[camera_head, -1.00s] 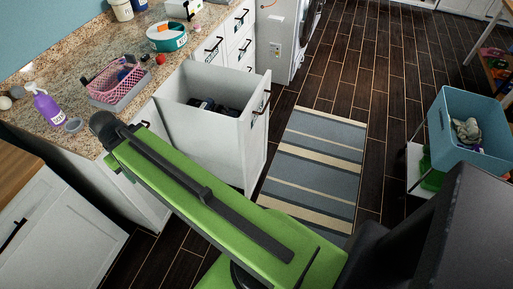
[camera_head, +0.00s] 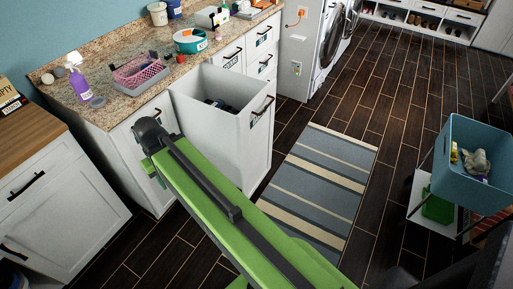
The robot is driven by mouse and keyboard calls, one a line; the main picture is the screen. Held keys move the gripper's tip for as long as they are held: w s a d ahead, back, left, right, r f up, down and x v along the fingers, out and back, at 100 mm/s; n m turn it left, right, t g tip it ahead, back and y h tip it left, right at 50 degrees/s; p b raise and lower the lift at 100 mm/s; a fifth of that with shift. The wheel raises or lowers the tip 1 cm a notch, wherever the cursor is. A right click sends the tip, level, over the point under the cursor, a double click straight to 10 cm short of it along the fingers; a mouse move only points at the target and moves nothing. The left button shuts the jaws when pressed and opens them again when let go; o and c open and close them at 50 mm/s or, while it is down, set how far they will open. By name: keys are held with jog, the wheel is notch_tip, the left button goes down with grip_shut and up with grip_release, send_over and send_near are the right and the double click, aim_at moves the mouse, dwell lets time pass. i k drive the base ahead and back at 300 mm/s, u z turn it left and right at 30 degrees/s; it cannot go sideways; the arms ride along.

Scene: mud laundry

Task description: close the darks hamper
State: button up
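The darks hamper (camera_head: 255,149) is a tall white pull-out bin, standing out from the counter cabinets with its top open. Dark clothes (camera_head: 222,103) lie inside. Its front panel has a black handle (camera_head: 262,106) and a small label that I cannot read. My green arm reaches from the lower right towards the counter, and its dark far joint is in front of the cabinet left of the hamper. The arm covers the lower left part of the hamper. My gripper's fingers do not show, so contact with the hamper cannot be seen.
The granite counter (camera_head: 113,102) holds a purple spray bottle (camera_head: 80,83), a pink basket (camera_head: 139,70) and a teal tub (camera_head: 190,41). A striped rug (camera_head: 318,177) lies right of the hamper. A blue bin (camera_head: 469,190) stands farther right. Dark floor between is clear.

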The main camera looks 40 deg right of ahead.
aim_at(239, 145)
jog(key=z, duration=0.1)
jog(key=i, duration=0.95)
jog(key=z, duration=0.05)
jog(key=k, duration=1.05)
jog(key=u, duration=1.5)
jog(key=i, duration=0.8)
jog(key=z, duration=1.85)
